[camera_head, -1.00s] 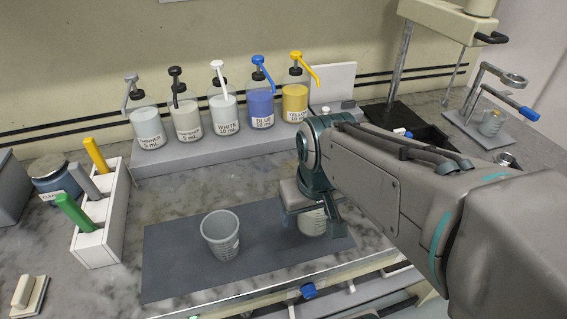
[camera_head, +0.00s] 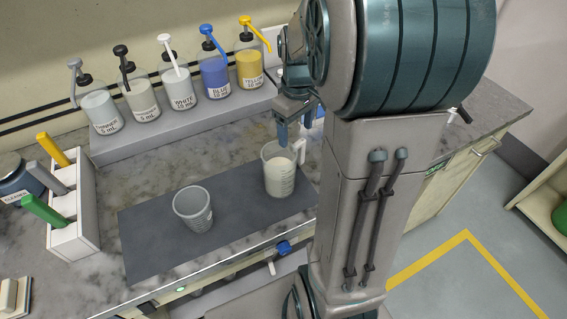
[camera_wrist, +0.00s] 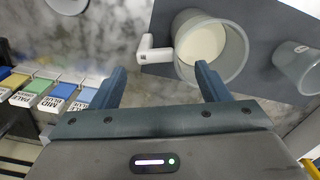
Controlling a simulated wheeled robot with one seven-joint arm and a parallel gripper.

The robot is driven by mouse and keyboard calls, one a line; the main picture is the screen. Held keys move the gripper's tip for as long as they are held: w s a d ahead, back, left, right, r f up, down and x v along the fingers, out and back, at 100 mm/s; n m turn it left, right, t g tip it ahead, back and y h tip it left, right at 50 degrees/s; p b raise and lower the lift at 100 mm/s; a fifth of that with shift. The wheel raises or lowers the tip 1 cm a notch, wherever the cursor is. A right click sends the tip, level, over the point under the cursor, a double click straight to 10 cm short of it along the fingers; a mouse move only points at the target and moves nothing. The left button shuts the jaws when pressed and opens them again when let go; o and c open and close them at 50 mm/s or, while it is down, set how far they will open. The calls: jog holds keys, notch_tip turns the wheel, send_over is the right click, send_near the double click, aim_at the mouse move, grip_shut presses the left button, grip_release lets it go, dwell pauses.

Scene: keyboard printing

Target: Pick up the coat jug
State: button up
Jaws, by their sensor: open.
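The jug (camera_head: 279,178), which I take to be the coat jug, is clear and upright on the dark mat (camera_head: 150,255), with cream-white liquid inside. Its white handle (camera_head: 301,150) points to the back right. In the wrist view the jug (camera_wrist: 238,50) sits at the top, with its handle (camera_wrist: 155,52) on the left. My gripper (camera_head: 291,125) is open and empty, just behind and above the handle. In the wrist view the fingers (camera_wrist: 160,75) are spread, with the handle lying ahead between their lines and the right fingertip overlapping the jug's near edge.
An empty clear cup (camera_head: 193,212) stands on the mat left of the jug. Several pump bottles (camera_head: 215,78) line the back ledge. A white rack (camera_head: 75,215) with coloured handles stands at left. Labelled colour blocks (camera_wrist: 55,95) show in the wrist view. Bare counter surrounds the mat.

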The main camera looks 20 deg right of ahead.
aim_at(298, 142)
jog(key=f, duration=0.4)
jog(key=f+p, duration=0.1)
jog(key=f, duration=0.2)
jog(key=shift+d+f, duration=0.1)
jog(key=shift+d, duration=0.2)
jog(key=c, duration=1.4)
jog(key=shift+r, duration=0.7)
notch_tip(298, 142, up, 3)
jog(key=shift+s+r+b, duration=0.1)
jog(key=shift+b, duration=0.3)
jog(key=s+r, duration=0.2)
jog(key=s, duration=0.2)
jog(key=s+r+b, duration=0.1)
jog(key=s+r, duration=0.1)
jog(key=s, duration=0.1)
jog(key=s+d+r, duration=0.1)
jog(key=s+r, duration=0.1)
jog(key=s, duration=0.2)
jog(key=shift+s+r, duration=0.25)
jog(key=shift+s, duration=0.05)
